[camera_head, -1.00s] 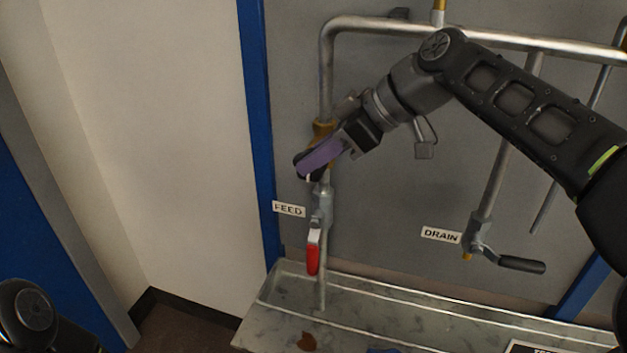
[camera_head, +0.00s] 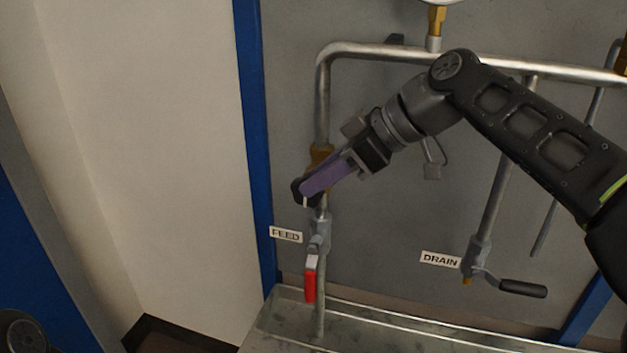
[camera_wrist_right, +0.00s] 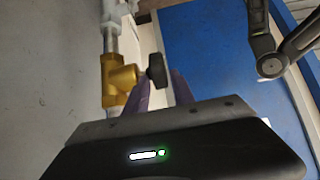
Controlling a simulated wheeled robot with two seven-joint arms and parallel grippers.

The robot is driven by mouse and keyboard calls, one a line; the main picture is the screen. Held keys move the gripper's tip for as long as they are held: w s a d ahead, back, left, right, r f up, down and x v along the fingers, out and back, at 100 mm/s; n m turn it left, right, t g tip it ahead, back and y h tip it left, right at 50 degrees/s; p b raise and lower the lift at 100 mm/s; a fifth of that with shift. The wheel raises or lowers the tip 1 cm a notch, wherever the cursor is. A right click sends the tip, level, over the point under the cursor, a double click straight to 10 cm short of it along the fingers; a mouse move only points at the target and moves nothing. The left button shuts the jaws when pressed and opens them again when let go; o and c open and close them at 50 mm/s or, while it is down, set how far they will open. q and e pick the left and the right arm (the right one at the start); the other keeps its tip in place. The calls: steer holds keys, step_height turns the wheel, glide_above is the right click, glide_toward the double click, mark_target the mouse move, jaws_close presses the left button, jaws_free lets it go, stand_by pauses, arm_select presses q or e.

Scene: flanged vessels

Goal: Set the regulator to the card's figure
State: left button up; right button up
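The brass regulator (camera_head: 321,154) sits on the left vertical pipe above the FEED label; in the right wrist view its brass body (camera_wrist_right: 119,77) carries a dark round knob (camera_wrist_right: 157,70). My right gripper (camera_head: 305,191) is at the regulator. In the right wrist view its purple fingers (camera_wrist_right: 160,82) are apart, with a gap between them, and the knob lies between their tips; whether they touch it cannot be told. The gauge (camera_head: 436,2) above the top pipe is cut off, so its reading is hidden. No card is visible now. My left gripper is out of view.
The FEED valve's red lever (camera_head: 311,279) hangs down below the gripper. The DRAIN valve's black lever (camera_head: 522,289) points right. A metal tray (camera_head: 390,324) runs below. A blue post (camera_head: 255,140) stands close left of the pipe.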

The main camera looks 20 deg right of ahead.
steer(key=v, duration=0.6)
steer(key=shift+s, duration=0.1)
stand_by(0.3)
